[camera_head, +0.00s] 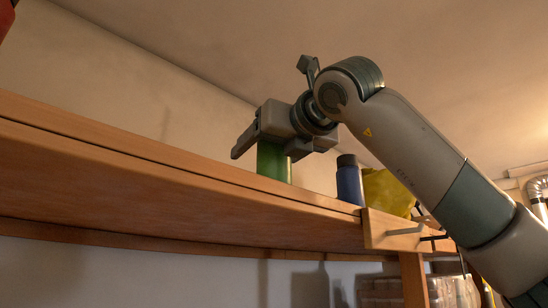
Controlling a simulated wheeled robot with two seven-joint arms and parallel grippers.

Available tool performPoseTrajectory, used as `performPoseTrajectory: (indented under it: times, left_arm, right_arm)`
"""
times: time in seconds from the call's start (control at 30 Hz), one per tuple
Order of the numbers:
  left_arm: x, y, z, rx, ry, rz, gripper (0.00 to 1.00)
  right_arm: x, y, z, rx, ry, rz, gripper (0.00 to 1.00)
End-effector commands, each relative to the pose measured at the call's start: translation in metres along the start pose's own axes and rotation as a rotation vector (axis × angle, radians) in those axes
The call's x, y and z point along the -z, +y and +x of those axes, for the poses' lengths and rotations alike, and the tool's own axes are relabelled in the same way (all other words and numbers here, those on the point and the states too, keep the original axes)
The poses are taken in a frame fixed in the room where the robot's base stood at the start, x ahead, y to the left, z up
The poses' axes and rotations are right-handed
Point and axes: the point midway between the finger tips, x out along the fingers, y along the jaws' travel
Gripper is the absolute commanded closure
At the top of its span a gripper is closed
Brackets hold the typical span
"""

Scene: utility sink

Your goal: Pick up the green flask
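The green flask (273,162) stands upright on the wooden shelf (150,180). Its top is hidden behind my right gripper (270,146), and its foot is partly hidden by the shelf's front edge. My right arm comes in from the right, and the gripper is at the flask's upper part, with one finger on the left of it and one on the right. I cannot tell whether the fingers touch the flask or stand a little apart from it. My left gripper is not in view.
A blue bottle with a dark cap (349,180) stands on the shelf to the right of the flask. A yellow object (385,192) is beside it, partly behind my arm. A wooden rail with pegs (392,231) is at the shelf's right end. The shelf's left part looks clear.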

Motion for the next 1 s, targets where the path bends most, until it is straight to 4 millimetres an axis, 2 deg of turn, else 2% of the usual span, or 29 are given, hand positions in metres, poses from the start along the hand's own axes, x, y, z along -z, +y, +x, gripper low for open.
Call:
performPoseTrajectory:
  times: [0.3, 0.37, 0.53, 1.0]
  left_arm:
    - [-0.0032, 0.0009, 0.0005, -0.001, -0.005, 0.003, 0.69]
    - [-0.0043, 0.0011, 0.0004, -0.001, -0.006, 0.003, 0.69]
    - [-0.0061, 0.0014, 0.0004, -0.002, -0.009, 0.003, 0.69]
    - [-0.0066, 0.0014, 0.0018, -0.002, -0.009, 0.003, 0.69]
  right_arm:
    - [0.0, 0.0001, -0.0004, 0.0, 0.0, 0.0, 0.31]
    - [0.0, 0.0001, -0.0004, 0.0, 0.0, 0.0, 0.43]
    - [-0.0001, 0.0001, -0.0005, 0.0, 0.0, 0.0, 0.84]
    - [-0.0069, 0.0007, -0.0012, 0.0, -0.002, 0.0, 0.84]
